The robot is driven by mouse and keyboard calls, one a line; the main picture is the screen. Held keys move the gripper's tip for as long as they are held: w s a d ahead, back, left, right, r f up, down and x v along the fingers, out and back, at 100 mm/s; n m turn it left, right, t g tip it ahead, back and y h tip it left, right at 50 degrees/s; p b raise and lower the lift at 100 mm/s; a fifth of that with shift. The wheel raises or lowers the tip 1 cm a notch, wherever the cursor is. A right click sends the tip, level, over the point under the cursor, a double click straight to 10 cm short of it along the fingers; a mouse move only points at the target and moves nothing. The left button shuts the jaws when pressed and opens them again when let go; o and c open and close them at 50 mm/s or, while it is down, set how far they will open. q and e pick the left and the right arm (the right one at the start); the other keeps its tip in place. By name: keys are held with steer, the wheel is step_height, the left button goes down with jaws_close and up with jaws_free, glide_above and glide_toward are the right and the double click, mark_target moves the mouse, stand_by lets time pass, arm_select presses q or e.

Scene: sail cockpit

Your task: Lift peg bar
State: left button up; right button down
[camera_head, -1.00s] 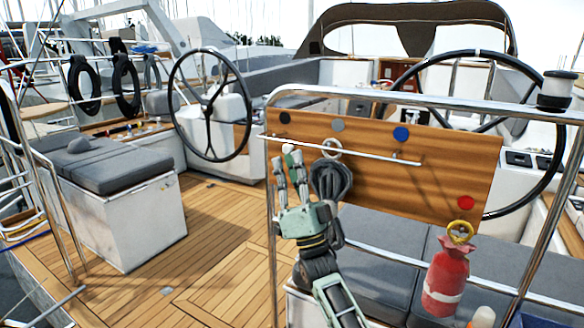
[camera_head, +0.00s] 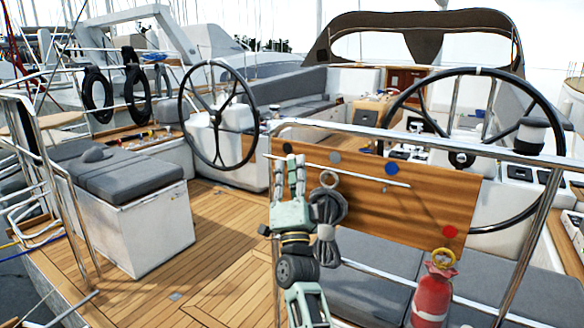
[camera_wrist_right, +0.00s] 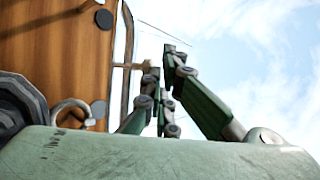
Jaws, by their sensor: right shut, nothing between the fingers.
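The peg bar (camera_head: 375,181) is a thin pale rod across the front of a wooden board (camera_head: 400,205) with coloured discs, in the head view. My right gripper (camera_head: 288,163) points up at the bar's left end, its fingers shut and empty. The fingers overlap the bar in the picture; I cannot tell whether they touch it. A dark coiled rope (camera_head: 327,213) hangs from a ring just right of the gripper. The right wrist view shows my green fingers (camera_wrist_right: 172,100) beside the board (camera_wrist_right: 60,60), with the coil (camera_wrist_right: 18,108) at lower left. My left gripper is out of view.
A steel rail (camera_head: 400,143) frames the board above. A red bundle with a yellow ring (camera_head: 432,298) hangs at lower right. Steering wheels (camera_head: 218,115) stand behind, and a grey-cushioned box (camera_head: 130,210) stands at left. The teak deck (camera_head: 215,265) between is open.

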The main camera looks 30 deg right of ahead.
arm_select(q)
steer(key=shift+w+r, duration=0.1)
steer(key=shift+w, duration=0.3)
arm_select(e)
steer(key=w+d+r, duration=0.2)
steer(key=d+r, duration=0.2)
steer(key=r, duration=0.1)
steer(key=shift+w+r, duration=0.25)
steer(key=shift+r, duration=0.1)
arm_select(q)
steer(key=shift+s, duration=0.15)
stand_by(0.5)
steer(key=shift+b, duration=0.3)
